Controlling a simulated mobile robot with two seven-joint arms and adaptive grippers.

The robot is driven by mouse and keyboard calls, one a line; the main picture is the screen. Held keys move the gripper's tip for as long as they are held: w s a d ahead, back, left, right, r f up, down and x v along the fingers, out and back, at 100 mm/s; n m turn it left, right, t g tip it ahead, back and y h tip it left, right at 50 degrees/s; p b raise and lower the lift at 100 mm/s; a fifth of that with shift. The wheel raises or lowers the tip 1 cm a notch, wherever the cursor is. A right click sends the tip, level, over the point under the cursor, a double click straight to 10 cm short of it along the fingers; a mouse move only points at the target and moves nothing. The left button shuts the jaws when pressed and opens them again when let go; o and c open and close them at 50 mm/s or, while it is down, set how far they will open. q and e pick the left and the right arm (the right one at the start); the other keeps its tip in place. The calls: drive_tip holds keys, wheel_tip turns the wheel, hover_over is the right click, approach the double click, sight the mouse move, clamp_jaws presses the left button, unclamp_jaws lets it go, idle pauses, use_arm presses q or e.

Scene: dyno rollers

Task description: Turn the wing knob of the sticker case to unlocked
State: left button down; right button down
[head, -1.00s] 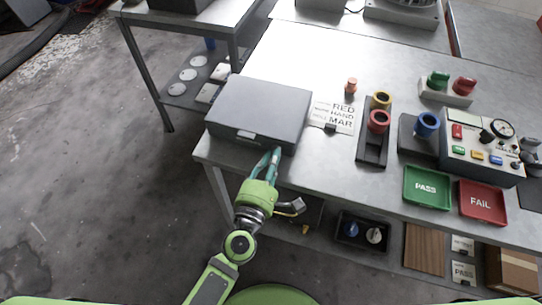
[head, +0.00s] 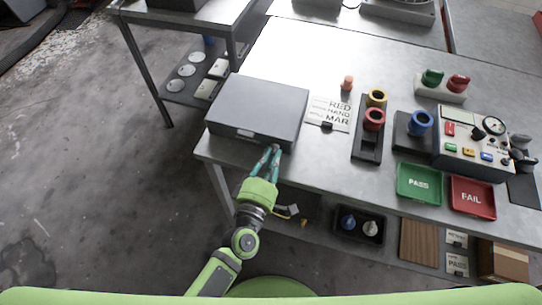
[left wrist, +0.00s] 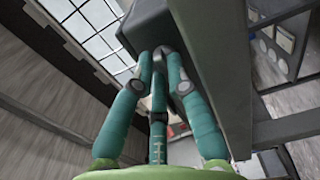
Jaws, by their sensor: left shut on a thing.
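The sticker case (head: 258,107) is a closed grey box at the front left corner of the metal table, with a light latch plate (head: 246,134) on its front. My left gripper (head: 271,149) is at the right part of the case's front face, its teal fingers close together. In the left wrist view the fingers (left wrist: 161,58) close in against the dark case (left wrist: 143,32). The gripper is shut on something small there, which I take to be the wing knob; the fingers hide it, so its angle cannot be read. My right gripper is not in view.
A lettered card (head: 328,113), a dark stand with yellow and red rings (head: 368,142), and green PASS (head: 419,184) and red FAIL (head: 472,198) trays lie to the right. A lower shelf holds small items.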

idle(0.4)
use_arm(q)
drive_tip(key=c, duration=1.5)
unclamp_jaws()
